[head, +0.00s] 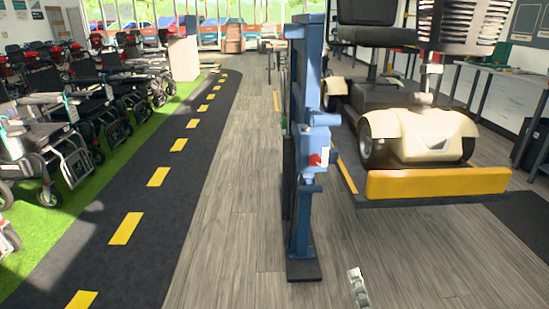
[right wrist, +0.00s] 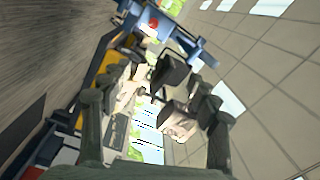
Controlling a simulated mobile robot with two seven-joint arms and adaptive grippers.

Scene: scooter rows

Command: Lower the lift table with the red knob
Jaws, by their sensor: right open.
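The lift table (head: 430,198) has a dark platform with a yellow front edge, raised above the floor, and a cream scooter (head: 420,135) stands on it. A blue post (head: 300,225) stands at its left side and carries a light blue control box. The red knob (head: 315,159) sits on the front of that box; it also shows near the top of the right wrist view (right wrist: 153,23). My right gripper (head: 358,287) is low at the bottom of the head view, nearer to me and below the knob, apart from it. Its fingers (right wrist: 160,85) are spread and empty. My left gripper is not seen.
Rows of wheelchairs and scooters (head: 85,115) stand on green floor at the left. A dark lane with yellow dashes (head: 125,228) runs beside them. The wooden floor (head: 235,200) left of the post is clear. Counters line the right wall.

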